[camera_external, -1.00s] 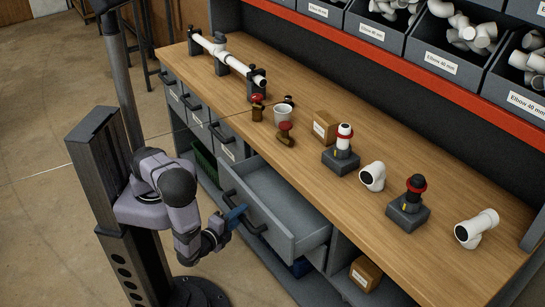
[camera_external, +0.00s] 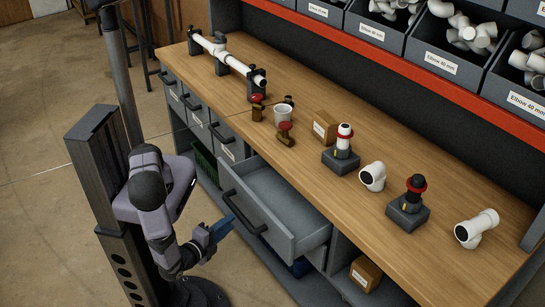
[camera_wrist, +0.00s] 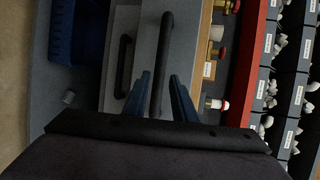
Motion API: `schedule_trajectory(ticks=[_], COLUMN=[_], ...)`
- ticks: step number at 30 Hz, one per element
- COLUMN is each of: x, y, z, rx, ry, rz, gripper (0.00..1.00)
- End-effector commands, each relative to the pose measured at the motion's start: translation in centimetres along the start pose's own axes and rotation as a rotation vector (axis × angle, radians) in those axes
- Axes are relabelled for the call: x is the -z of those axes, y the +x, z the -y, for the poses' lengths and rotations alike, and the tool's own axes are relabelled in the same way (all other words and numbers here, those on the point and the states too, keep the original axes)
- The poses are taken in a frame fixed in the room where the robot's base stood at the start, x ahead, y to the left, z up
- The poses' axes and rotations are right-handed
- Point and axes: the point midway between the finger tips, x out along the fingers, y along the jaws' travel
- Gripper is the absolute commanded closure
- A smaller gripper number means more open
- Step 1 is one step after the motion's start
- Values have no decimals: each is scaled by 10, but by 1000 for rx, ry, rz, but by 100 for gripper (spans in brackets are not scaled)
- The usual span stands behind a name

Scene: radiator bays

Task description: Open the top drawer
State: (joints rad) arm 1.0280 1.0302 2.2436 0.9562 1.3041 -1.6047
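The top drawer (camera_external: 298,238) is a grey drawer under the wooden bench top, and it stands pulled out with its inside showing. Its long dark handle (camera_external: 243,205) runs along the drawer front and also shows in the wrist view (camera_wrist: 162,60). My gripper (camera_external: 229,220) is in front of the drawer, close to the handle. In the wrist view, its two blue fingers (camera_wrist: 160,95) are apart, with the handle showing between them and a gap on each side. Nothing is held. A second dark handle (camera_wrist: 124,65) lies left of the first in the wrist view.
The bench top (camera_external: 320,185) holds pipe fittings, red-handled valves, a white cup (camera_external: 283,113) and a cardboard box (camera_external: 325,127). More closed drawers (camera_external: 223,142) are at the left. Another box (camera_external: 365,273) sits on the lower shelf. Open floor lies in front.

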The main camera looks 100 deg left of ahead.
Motion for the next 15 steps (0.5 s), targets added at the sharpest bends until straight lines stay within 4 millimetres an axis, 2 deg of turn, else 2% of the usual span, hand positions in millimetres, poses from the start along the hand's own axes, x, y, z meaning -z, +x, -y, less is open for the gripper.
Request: schedule_trajectory(ticks=[2, 7, 11, 15], x=[0, 2, -6, -19], y=[0, -7, -9, -3], z=[0, -8, -27, -45], rx=[0, 13, 80, 192], ry=[0, 21, 107, 226], rz=[-1, -45, -123, -209], gripper=[64, 64, 64, 64])
